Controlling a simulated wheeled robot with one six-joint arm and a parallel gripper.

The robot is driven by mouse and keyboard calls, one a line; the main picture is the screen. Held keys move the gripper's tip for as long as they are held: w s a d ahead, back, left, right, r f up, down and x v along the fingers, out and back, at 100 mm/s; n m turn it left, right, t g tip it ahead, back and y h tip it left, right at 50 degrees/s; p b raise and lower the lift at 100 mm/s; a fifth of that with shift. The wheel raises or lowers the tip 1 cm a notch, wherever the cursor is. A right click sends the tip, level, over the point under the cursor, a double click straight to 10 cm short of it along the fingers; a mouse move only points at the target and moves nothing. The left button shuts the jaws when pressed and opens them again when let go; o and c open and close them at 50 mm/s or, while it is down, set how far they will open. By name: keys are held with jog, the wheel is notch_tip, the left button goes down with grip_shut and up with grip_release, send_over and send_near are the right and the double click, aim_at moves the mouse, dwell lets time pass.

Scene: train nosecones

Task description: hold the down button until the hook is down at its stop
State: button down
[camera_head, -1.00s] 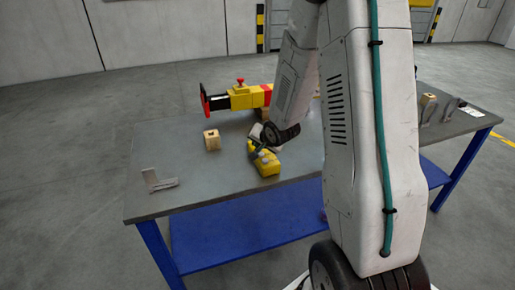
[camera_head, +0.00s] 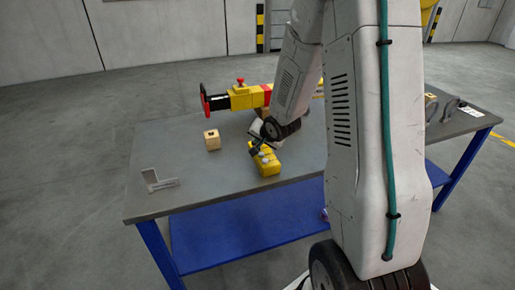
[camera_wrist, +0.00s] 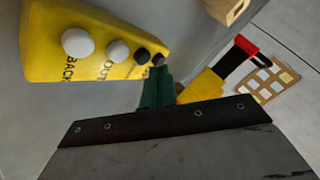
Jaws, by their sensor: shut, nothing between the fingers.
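The yellow control box (camera_head: 265,163) lies on the grey table in front of my wrist. In the wrist view the yellow box (camera_wrist: 120,35) fills the upper left. It has two white buttons by the words BACK and OUT, and two dark buttons near its right end. No DOWN label is readable. My gripper (camera_wrist: 158,72) is shut and empty, its green fingers pointing at the dark button (camera_wrist: 158,60) at the end. The tips look very close to it; I cannot tell whether they press it. My gripper (camera_head: 258,148) is small in the head view. I cannot make out the hook.
A yellow and red device (camera_head: 242,97) with a black and red end stands behind the box. A wooden block (camera_head: 212,140) and a grey bracket (camera_head: 157,181) are on the table (camera_head: 195,190). Grey clamps (camera_head: 450,110) stand at the right.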

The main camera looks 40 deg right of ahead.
jog(key=shift+r, duration=0.1)
jog(key=shift+r, duration=2.45)
